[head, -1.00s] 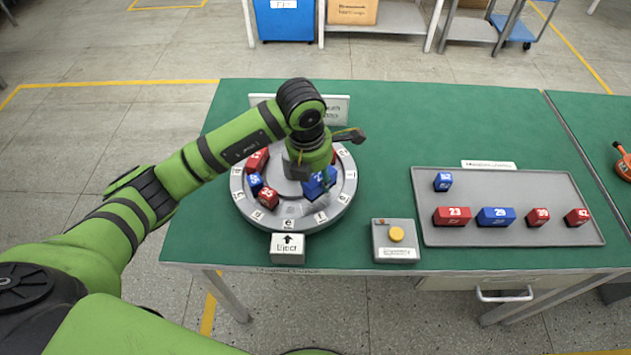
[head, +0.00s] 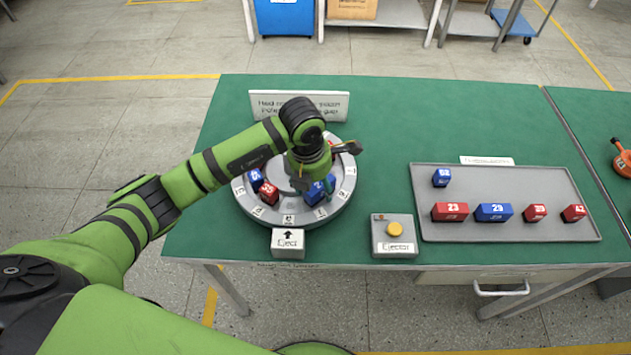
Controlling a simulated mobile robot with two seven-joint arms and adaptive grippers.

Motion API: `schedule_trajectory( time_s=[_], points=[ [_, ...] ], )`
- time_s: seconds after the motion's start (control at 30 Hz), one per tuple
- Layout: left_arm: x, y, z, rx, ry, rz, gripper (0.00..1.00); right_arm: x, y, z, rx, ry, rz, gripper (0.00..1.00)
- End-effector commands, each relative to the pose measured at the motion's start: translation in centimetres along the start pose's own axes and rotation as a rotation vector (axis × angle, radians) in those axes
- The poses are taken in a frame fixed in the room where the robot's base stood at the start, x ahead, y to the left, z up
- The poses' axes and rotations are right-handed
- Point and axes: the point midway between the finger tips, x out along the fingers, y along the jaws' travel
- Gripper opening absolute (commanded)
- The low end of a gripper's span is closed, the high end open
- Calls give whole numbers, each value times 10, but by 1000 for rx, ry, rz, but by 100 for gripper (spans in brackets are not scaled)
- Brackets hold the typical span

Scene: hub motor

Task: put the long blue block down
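A long blue block (head: 314,196) with a white number is at the right front of the round grey dial (head: 242,205). My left gripper (head: 325,187) points down over it, with one finger against its near face; the far finger is hidden. The block appears to rest on the dial or very close above it. Its back and top are partly covered by my wrist. My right gripper is not in view.
The dial also holds a small blue block (head: 256,178) and a red block (head: 269,193) at left. An Eject block (head: 288,243) and a yellow-button box (head: 395,243) stand in front. A grey tray (head: 520,185) with several blocks lies right.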

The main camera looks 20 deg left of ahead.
Motion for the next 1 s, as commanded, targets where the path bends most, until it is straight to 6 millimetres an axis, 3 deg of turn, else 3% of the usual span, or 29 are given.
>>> schedule_trajectory(
  time_s=[0.27, 0.7, 1.0],
  points=[
    [-18, 1, 2, 0, -5, 1, 66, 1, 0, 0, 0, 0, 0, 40],
    [-105, 0, 1, 0, -4, 1, 66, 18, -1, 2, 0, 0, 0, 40],
    [-124, 0, 0, -1, 0, 0, 66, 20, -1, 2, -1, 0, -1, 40]
  ],
)
